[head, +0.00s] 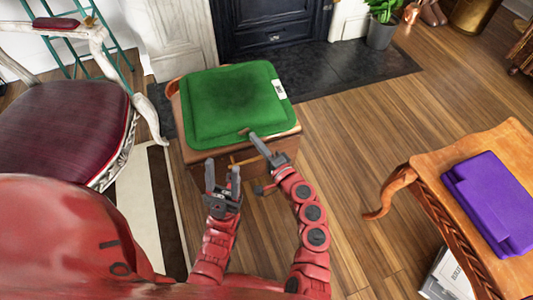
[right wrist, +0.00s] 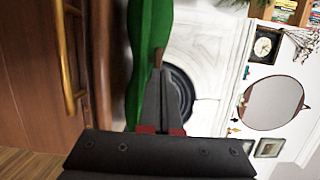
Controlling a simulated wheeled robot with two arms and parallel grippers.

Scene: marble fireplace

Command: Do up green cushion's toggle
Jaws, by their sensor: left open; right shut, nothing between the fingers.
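The green cushion (head: 235,95) lies flat on a wooden chest, with a white label (head: 279,90) on its right side. It also shows edge-on in the right wrist view (right wrist: 149,40). A small brown piece, seemingly the toggle (head: 244,131), shows at the cushion's front edge, and in the right wrist view (right wrist: 158,57) at my fingertips. My right gripper (head: 252,137) is shut and empty, its tips at that piece; I cannot tell whether they touch. My left gripper (head: 222,168) is open and empty, in front of the chest. Any loop is too small to make out.
The wooden chest (head: 262,150) has a drawer front facing me. A maroon armchair (head: 65,125) stands at left. A wooden table (head: 430,165) with a purple folded item (head: 495,205) is at right. Wooden floor (head: 350,140) lies open between chest and table.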

